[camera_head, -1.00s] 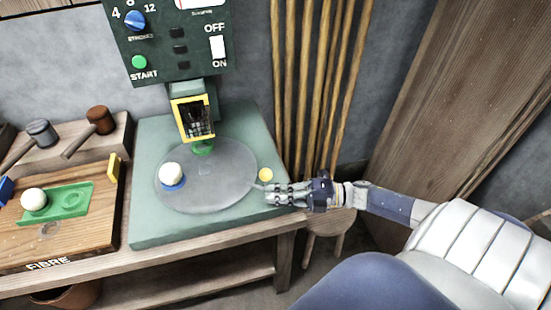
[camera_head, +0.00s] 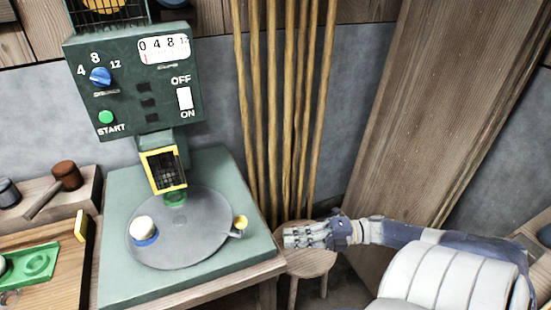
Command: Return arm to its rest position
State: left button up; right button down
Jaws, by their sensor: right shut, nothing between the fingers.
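My right gripper (camera_head: 292,238) is shut and empty. It is in the air right of the machine's green base, in front of a wooden stool (camera_head: 310,263), apart from the turntable. My right arm comes in from the lower right. The green machine has a grey round turntable (camera_head: 185,247) with a white ball (camera_head: 143,229) on a blue ring at its left and a small yellow knob (camera_head: 240,222) on its right edge. My left gripper is not in view.
The control panel (camera_head: 135,85) stands above the turntable. Several wooden poles (camera_head: 287,110) lean on the wall behind my gripper. A large wooden board (camera_head: 425,100) leans at the right. A green tray (camera_head: 38,264) and mallets (camera_head: 66,176) lie on the left.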

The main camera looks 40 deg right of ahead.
jog(key=s+d+f+m+h+p, duration=0.1)
jog(key=s+d+f+m+h, duration=0.15)
jog(key=f+m+h, duration=0.8)
jog(key=s+d+f+m+h+p, duration=0.15)
jog(key=s+f+m, duration=0.35)
jog(key=f, duration=1.3)
jog(key=s+a+f+m+g+h, duration=0.1)
jog(key=s+a+f+m+g, duration=0.4)
jog(key=s+a+f, duration=0.3)
jog(key=s+a+f+m+g, duration=0.5)
jog(key=s+a+f, duration=0.4)
jog(key=s+a, duration=0.4)
jog(key=shift+s+g+h, duration=0.3)
jog(key=shift+s+h, duration=0.1)
jog(key=shift+s, duration=0.25)
jog(key=shift+f, duration=0.1)
